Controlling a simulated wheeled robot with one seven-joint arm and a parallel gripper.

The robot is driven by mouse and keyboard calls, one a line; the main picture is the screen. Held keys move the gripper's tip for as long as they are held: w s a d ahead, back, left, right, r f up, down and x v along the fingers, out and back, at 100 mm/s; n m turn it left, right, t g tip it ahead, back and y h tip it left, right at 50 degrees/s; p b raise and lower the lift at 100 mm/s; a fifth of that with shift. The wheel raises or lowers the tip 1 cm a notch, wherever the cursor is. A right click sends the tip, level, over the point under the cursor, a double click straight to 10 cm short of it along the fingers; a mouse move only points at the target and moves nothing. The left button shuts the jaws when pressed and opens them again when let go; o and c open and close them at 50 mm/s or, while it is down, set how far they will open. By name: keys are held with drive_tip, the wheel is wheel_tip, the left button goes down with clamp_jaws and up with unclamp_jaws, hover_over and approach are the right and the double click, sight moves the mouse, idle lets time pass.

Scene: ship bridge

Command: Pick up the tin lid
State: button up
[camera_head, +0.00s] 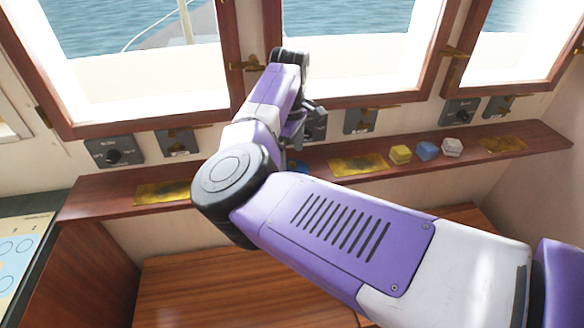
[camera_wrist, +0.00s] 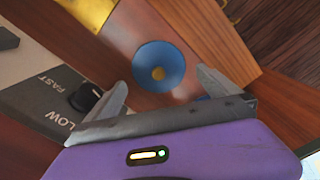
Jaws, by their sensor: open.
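The tin lid appears to be the round blue disc (camera_wrist: 150,62) with a small gold knob at its centre, lying on the wooden ledge in the wrist view. In the head view only a bit of blue (camera_head: 303,167) shows on the ledge beside my arm, the rest hidden. My gripper (camera_wrist: 160,84) is open and empty, with its fingers apart on either side of the disc's near edge. In the head view my gripper (camera_head: 297,142) is over the ledge, partly hidden by my arm.
The narrow wooden ledge (camera_head: 540,140) runs under the windows, with brass plates (camera_head: 357,165) on it. A switch panel (camera_wrist: 50,95) is close to my left finger.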

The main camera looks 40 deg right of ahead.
sight(291, 163)
drive_tip(key=shift+d+f, duration=0.1)
drive_tip(key=shift+f, duration=1.4)
drive_tip(key=shift+c, duration=0.2)
drive_tip(key=c, duration=1.1)
drive_tip(key=shift+s+r, duration=0.1)
drive_tip(key=shift+r, duration=0.05)
